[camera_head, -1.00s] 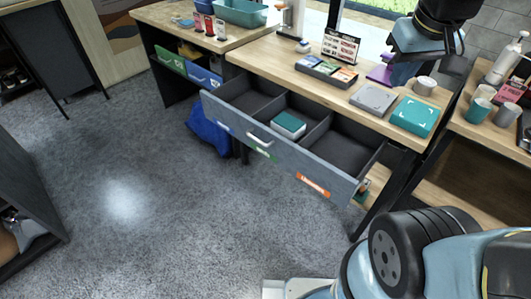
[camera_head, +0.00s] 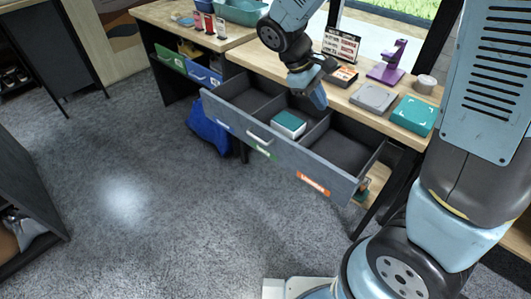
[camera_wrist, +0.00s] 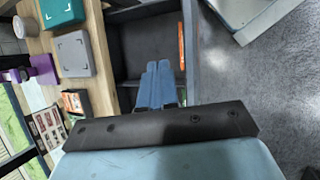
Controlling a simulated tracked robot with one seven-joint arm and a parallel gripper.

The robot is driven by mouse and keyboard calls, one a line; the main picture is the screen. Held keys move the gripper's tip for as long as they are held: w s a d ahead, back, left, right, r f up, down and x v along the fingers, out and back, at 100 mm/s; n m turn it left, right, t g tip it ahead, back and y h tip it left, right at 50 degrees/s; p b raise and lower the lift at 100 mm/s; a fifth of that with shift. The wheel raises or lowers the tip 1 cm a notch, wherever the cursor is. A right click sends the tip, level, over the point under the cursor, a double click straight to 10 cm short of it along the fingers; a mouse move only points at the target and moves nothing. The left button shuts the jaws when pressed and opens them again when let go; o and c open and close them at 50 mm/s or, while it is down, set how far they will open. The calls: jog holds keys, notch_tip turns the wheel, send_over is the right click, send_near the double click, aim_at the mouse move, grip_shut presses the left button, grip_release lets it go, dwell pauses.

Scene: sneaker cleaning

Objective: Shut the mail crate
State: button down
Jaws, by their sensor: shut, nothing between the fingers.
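A wide grey drawer (camera_head: 283,160) hangs open under the wooden table, with blue, green and orange labels on its front. It is the only clearly open container; I cannot tell if it is the mail crate. A green bin front (camera_head: 170,60) and a blue bin front (camera_head: 203,75) sit under the left table. A teal and white box (camera_head: 288,124) lies in the drawer's middle compartment. My gripper (camera_head: 318,100) is shut and empty, pointing down above the rear of the drawer. The wrist view shows its blue fingers (camera_wrist: 156,82) together over the drawer interior.
A blue bag (camera_head: 207,130) lies on the floor. The floor in front of the drawer is clear.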

jog(key=a+f+n+t+h, duration=0.3)
jog(key=a+f+n+h, duration=0.3)
jog(key=a+f, duration=0.6)
jog(key=n+t+y, duration=0.1)
jog(key=n+t, duration=1)
jog(key=n, duration=0.1)
send_near(271, 148)
jog(key=x, duration=0.7)
